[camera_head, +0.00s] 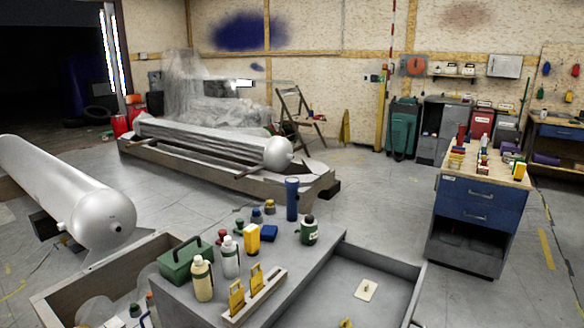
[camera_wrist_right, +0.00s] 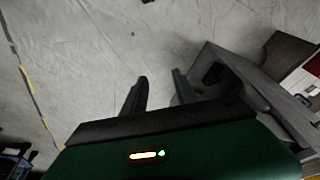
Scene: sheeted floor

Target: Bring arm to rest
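My right gripper (camera_wrist_right: 160,80) shows in the right wrist view. Its two dark fingers are apart with nothing between them, and pale grey sheeted floor (camera_wrist_right: 100,50) lies behind them. Neither gripper shows in the head view, and my left gripper is in no view. In the head view, a grey workbench (camera_head: 180,303) stands close in front. It bears a green toolbox (camera_head: 186,262), several bottles, a blue cylinder (camera_head: 292,198) and a strip with yellow pieces (camera_head: 254,296). A sunken grey tray (camera_head: 385,262) at its right holds a pale plate with a knob (camera_head: 366,290).
A grey furniture-like body (camera_wrist_right: 235,75) stands right of the fingers in the wrist view. In the head view, a blue drawer cabinet (camera_head: 478,205) stands at right and a large white cylinder (camera_head: 65,190) lies at left. Clear floor (camera_head: 375,205) lies between bench and cabinet.

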